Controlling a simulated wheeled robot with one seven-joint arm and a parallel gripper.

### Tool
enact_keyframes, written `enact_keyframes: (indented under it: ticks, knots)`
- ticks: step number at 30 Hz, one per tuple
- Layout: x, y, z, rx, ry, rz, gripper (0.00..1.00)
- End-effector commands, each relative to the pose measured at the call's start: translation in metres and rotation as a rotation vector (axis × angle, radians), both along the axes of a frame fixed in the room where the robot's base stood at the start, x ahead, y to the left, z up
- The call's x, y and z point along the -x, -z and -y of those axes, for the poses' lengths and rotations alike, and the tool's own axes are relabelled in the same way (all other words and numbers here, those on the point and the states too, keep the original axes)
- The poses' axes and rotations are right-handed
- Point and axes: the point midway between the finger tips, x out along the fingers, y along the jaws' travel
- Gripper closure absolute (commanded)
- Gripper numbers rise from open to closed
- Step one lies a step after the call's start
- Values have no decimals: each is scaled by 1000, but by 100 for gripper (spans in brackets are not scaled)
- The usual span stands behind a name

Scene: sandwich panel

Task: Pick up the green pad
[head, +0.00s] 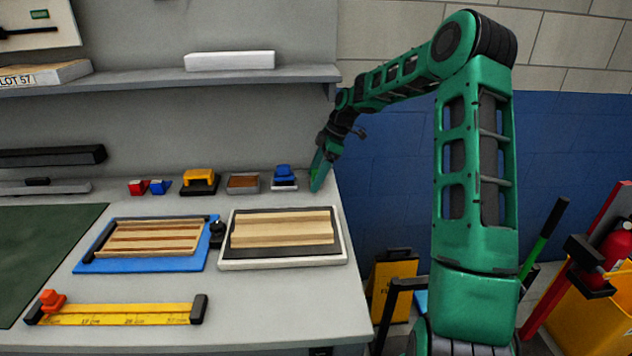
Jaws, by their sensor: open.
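My gripper (321,172) is open at the back right corner of the workbench, pointing down close to the bench top. A narrow bright green piece (317,167) shows at its fingers; it is too small to tell whether this is the green pad or part of my gripper. My green arm reaches in from the right. No other small green pad can be made out on the bench; a large dark green mat (40,255) lies flat at the left.
Just left of my gripper stand a blue-topped block (284,177), a brown-filled tray (243,183) and a yellow block (199,179). Framed striped panels (283,264) lie in front. A shelf (140,80) overhangs the back. The bench's right edge is close to my gripper.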

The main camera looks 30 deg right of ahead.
Motion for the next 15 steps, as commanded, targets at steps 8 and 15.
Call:
enact_keyframes:
  ticks: [8, 15]
  knots:
    - [0, 0, 0, 0, 0, 0, 71]
    - [0, -1, 0, 0, -1, 0, 73]
